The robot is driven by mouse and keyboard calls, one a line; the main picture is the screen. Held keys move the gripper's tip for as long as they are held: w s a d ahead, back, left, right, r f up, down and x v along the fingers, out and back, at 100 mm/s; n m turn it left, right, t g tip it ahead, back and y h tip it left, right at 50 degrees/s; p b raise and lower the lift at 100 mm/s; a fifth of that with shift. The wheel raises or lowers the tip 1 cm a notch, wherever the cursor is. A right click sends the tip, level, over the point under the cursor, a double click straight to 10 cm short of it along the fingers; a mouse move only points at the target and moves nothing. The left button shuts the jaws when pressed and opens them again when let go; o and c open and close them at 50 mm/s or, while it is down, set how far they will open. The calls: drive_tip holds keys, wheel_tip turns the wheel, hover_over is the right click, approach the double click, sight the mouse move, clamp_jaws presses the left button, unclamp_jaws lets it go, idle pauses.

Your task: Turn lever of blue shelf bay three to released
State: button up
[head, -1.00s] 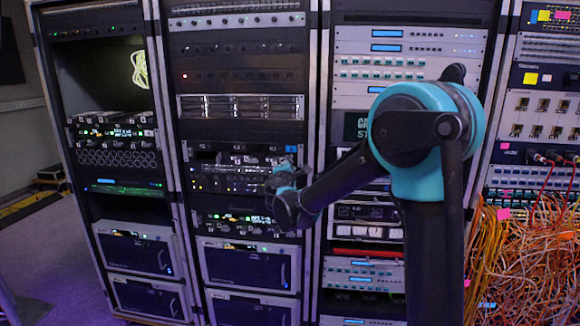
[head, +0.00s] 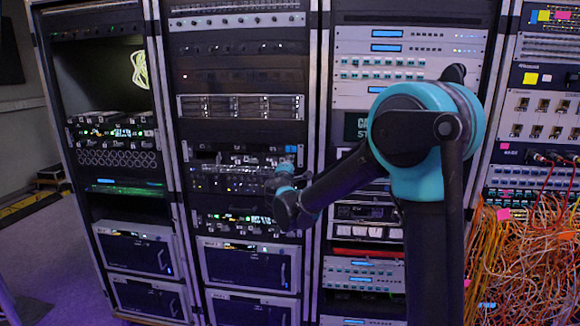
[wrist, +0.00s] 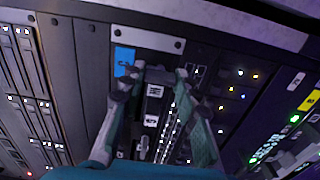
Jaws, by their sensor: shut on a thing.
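In the head view, the blue label (head: 291,149) shows on the middle rack, just above my gripper (head: 284,172). The fingers are too small and partly hidden there.
The middle rack's lower drawer units (head: 250,266) stand below my wrist. A neighbouring rack (head: 125,157) stands to the left. Tangled orange cables (head: 530,262) hang at the far right. Open floor (head: 48,245) shows at the far left.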

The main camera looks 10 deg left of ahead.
drive_tip(key=o, duration=0.9)
drive_tip(key=s, duration=1.2)
drive_tip(key=shift+a, duration=0.2)
drive_tip(key=s+d+f+m+g+h, duration=0.1)
drive_tip(key=s+d+f+m+g, duration=0.25)
drive_tip(key=d+f, duration=0.4)
drive_tip(key=s+d+f+m+g+h, duration=0.2)
drive_tip(key=s+d+f+m+g, duration=0.15)
drive_tip(key=d, duration=0.75)
drive_tip(key=s+d+f+m+g+h, duration=0.1)
drive_tip(key=s+d+f+m+g, duration=0.2)
drive_tip(key=d+f, duration=0.45)
drive_tip(key=s+d+f+m+g+y, duration=0.1)
drive_tip(key=s+f+m, duration=0.1)
drive_tip(key=s, duration=0.3)
drive_tip(key=s+d+f+m+g+y, duration=0.1)
drive_tip(key=s+f+m+y, duration=0.1)
drive_tip(key=s, duration=0.4)
drive_tip(key=s+d+f+m+g+y, duration=0.1)
drive_tip(key=s+f+m, duration=0.2)
drive_tip(key=s+f, duration=0.2)
drive_tip(key=shift+s+d+f+g+y, duration=0.15)
drive_tip(key=shift+d+f+g+y, duration=0.15)
drive_tip(key=shift+f+g, duration=0.1)
